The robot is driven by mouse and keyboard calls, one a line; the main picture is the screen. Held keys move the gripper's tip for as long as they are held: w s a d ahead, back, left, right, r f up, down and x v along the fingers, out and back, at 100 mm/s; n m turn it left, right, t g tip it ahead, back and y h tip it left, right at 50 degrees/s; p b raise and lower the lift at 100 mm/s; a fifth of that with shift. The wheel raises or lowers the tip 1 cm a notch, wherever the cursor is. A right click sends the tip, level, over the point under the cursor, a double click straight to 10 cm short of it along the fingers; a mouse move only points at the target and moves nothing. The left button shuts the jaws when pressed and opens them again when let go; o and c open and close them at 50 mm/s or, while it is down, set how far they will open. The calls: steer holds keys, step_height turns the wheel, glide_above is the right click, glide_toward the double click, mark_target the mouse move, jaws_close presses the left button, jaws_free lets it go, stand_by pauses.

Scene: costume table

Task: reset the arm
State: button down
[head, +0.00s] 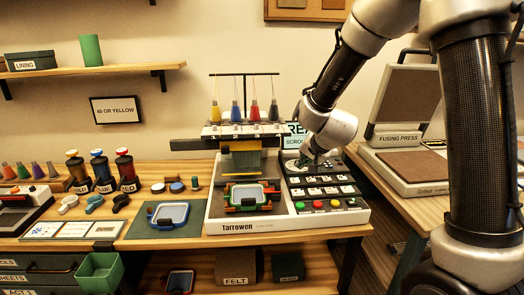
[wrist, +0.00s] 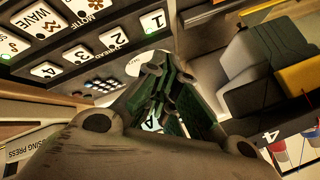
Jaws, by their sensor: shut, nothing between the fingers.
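My gripper (head: 310,158) is at the upper part of the control panel (head: 322,190) of the embroidery machine, in the head view. The wrist view shows its green-padded fingers (wrist: 165,95) close together and empty, over the panel. White keys marked 1, 2, 3 and WAVE (wrist: 38,22) show beside the fingers. A key is partly hidden behind the fingers. I cannot tell whether the fingertips touch the panel. My arm reaches in from the right and hides part of a sign behind the machine.
The embroidery machine (head: 290,226) carries a hoop and several thread cones on the table. A blue hoop (head: 170,214) lies on a green mat to its left. A fusing press (head: 405,130) stands on the right table. A green bin (head: 100,272) is at lower left.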

steer(key=s+d+r+n+g, duration=0.1)
steer(key=s+d+r+n, duration=0.1)
steer(key=s+d+r, duration=0.35)
steer(key=s+d+r+n+g, duration=0.1)
steer(key=s+d+r+n, duration=0.1)
steer(key=s+r, duration=0.6)
steer(key=s+d+n+g, duration=0.1)
steer(key=s+d, duration=0.3)
steer(key=s, duration=0.6)
steer(key=s+d+n+g+h, duration=0.1)
steer(key=s+d, duration=0.2)
steer(key=s, duration=0.7)
steer(key=shift+s+d+n+h, duration=0.15)
steer(key=shift+d+n+h, duration=0.15)
steer(key=shift+d+n, duration=0.1)
